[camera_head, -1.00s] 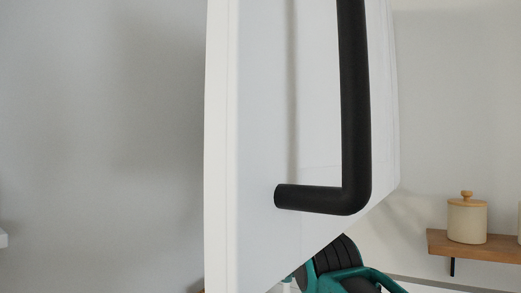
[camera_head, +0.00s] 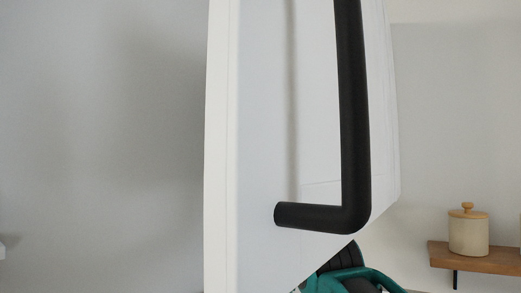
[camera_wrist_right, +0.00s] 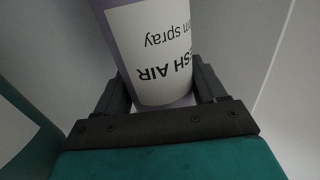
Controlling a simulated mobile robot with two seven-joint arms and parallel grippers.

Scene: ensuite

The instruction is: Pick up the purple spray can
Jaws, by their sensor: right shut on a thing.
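The purple spray can (camera_wrist_right: 152,50) fills the upper middle of the right wrist view. It has a white label with upside-down lettering reading "FRESH AIR" in part and "spray", and its purple surface shows at the edges. My right gripper (camera_wrist_right: 160,85) is shut on the can, with one dark finger on each side of it. The can's far end is cut off by the picture's top edge. In the head view the can and both grippers are not in view; a teal and black part of my arm (camera_head: 345,278) shows at the bottom.
A white door panel (camera_head: 265,130) with a black bar handle (camera_head: 353,120) stands close in front of the head camera and blocks much of the view. A wooden shelf (camera_head: 490,260) with a lidded cream jar (camera_head: 468,232) is on the right wall.

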